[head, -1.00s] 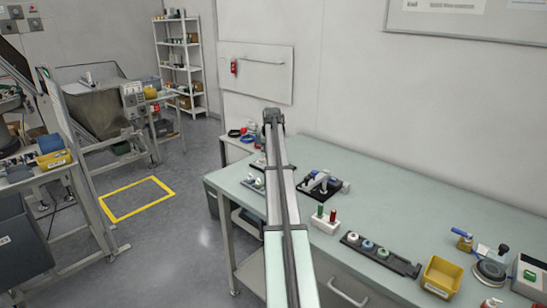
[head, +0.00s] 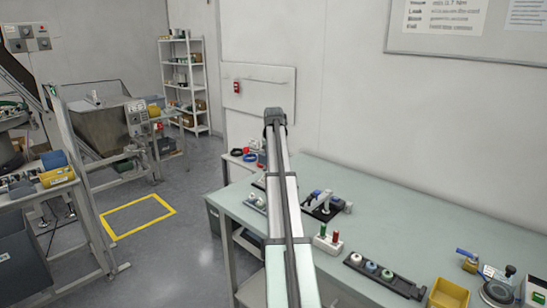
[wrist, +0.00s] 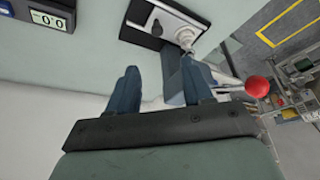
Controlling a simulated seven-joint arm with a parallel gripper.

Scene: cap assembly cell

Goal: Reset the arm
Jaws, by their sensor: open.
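My gripper shows in the wrist view (wrist: 160,72) with its two blue-grey fingers spread apart and nothing held between them. Beyond the fingers is a lever with a red ball knob (wrist: 257,87). Near it is a black-based fixture with a pale plate (wrist: 172,20). I cannot tell whether the fingers touch the fixture or its lever. In the head view my arm reaches up the middle of the picture over the bench's left end, and the gripper cannot be made out there.
The pale green bench (head: 420,225) holds a black-based clamp fixture (head: 323,207), a white block with red and green pieces (head: 328,243), a dark strip with several rings (head: 383,275) and a yellow bin (head: 447,294). A digital display (wrist: 48,20) shows in the wrist view. Open floor lies left.

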